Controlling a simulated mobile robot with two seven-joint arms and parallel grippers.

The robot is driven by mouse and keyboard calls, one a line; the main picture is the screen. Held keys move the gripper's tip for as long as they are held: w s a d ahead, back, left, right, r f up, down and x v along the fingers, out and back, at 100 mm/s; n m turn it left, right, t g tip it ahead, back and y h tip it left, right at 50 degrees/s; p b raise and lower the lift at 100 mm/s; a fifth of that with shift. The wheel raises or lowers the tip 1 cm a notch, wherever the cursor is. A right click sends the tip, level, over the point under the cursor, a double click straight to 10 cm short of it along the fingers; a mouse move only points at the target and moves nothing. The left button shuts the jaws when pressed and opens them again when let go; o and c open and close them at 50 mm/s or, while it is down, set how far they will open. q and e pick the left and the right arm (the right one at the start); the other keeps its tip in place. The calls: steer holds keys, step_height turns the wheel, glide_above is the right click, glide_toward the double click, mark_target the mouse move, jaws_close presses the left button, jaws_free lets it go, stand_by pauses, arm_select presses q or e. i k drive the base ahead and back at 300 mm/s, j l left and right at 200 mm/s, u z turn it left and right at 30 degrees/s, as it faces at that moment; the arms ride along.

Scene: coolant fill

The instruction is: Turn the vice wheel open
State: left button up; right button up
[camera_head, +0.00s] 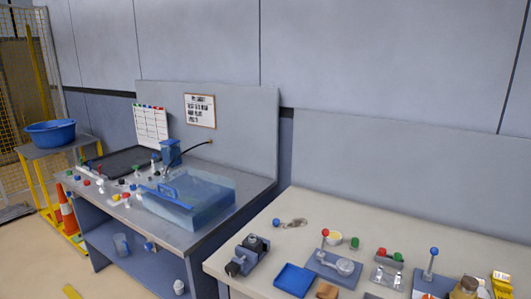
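A small grey and black device that looks like the vice (251,254) sits at the left front of the near workbench (275,225). A dark round part (233,268), likely its wheel, is at its front left end, close to the bench's front edge. It is too small to tell how far the jaws are apart. Neither of my grippers is in view, and nothing touches the vice.
Right of the vice are a blue tray (294,279), a lever device with a red knob (340,264) and several small items. Left stands another bench with a clear bluish tank (188,202) and several coloured fittings. A blue basin (50,133) stands farther left.

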mark_target(231, 269)
steer(key=i+l+u, duration=0.2)
steer(key=l, duration=0.15)
steer(key=i+l+u, duration=0.25)
steer(key=l, duration=0.15)
steer(key=j+z, duration=0.1)
steer(key=z, duration=1.1)
steer(key=j+z, duration=0.45)
steer(key=k+j+z, duration=0.15)
steer(key=j+z, duration=0.3)
steer(key=k+j+z, duration=0.15)
steer(key=j, duration=0.2)
steer(key=k+j+z, duration=0.2)
steer(key=j, duration=0.15)
steer(key=k+j+z, duration=0.15)
steer(key=j, duration=0.2)
steer(key=k+j, duration=0.2)
steer(key=j, duration=0.15)
steer(key=k+j, duration=0.15)
steer(key=j, duration=0.15)
steer(key=k+j+z, duration=0.1)
steer(key=j, duration=0.25)
steer(key=k+j, duration=0.1)
steer(key=j, duration=1.05)
steer(key=k, duration=0.05)
